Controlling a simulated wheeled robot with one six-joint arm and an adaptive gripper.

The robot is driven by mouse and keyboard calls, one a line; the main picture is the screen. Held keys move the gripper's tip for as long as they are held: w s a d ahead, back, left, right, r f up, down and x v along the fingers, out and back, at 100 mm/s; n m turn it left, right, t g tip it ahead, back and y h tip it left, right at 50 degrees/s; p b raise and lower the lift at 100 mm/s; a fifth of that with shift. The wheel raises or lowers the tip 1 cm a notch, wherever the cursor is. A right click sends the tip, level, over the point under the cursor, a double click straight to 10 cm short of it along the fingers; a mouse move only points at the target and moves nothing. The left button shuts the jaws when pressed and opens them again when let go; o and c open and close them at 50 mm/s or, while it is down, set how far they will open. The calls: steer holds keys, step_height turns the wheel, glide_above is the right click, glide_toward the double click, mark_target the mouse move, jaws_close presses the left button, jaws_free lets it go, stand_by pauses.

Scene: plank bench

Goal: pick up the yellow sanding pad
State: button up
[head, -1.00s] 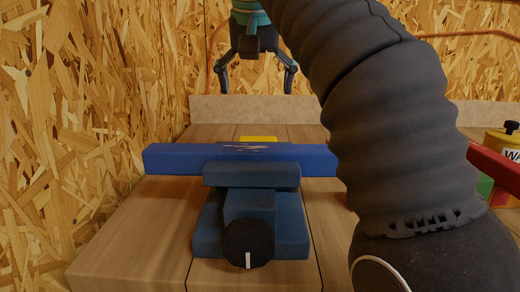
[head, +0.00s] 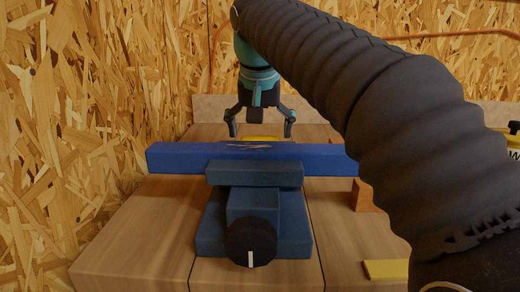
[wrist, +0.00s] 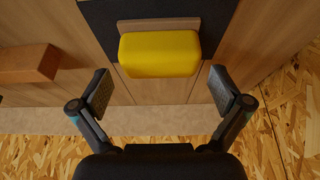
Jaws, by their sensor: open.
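The yellow sanding pad (head: 262,138) lies on the bench behind the blue bar, which hides most of it in the head view. In the wrist view the pad (wrist: 160,53) shows whole, a rounded yellow block with a wood-coloured strip along its upper edge. My gripper (head: 261,126) is above and around the pad's place, pointing down. In the wrist view its two fingers (wrist: 165,92) are spread wide and empty. The pad appears between and just beyond the fingertips, touching neither.
A blue bar (head: 170,157) lies across a dark blue vise (head: 208,238) in front of the pad. A brown wooden block (wrist: 27,64) stands to one side. A flat yellow piece (head: 386,269) lies front right. A chipboard wall (head: 70,120) stands close on the left.

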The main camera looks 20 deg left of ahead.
steer(key=shift+x, duration=1.45)
steer(key=shift+c, duration=0.3)
steer(key=c, duration=0.9)
steer(key=shift+r, duration=0.2)
steer(key=shift+a+r, duration=0.1)
steer(key=shift+r, duration=0.45)
steer(key=r, duration=0.2)
steer(key=d+r, duration=0.1)
steer(key=shift+w+d+r, duration=0.1)
steer(key=shift+w+r, duration=0.1)
steer(key=shift+w, duration=0.1)
steer(key=w+d+r, duration=0.1)
steer(key=d+r, duration=0.1)
steer(key=d, duration=0.1)
steer(key=w+d+r, duration=0.1)
steer(key=d+r, duration=0.1)
steer(key=d, duration=0.1)
steer(key=w+d+r, duration=0.1)
steer(key=d+r, duration=0.1)
steer(key=d, duration=0.1)
steer(key=shift+w+d+r, duration=0.1)
steer(key=shift+w+d, duration=0.2)
steer(key=shift+d, duration=0.1)
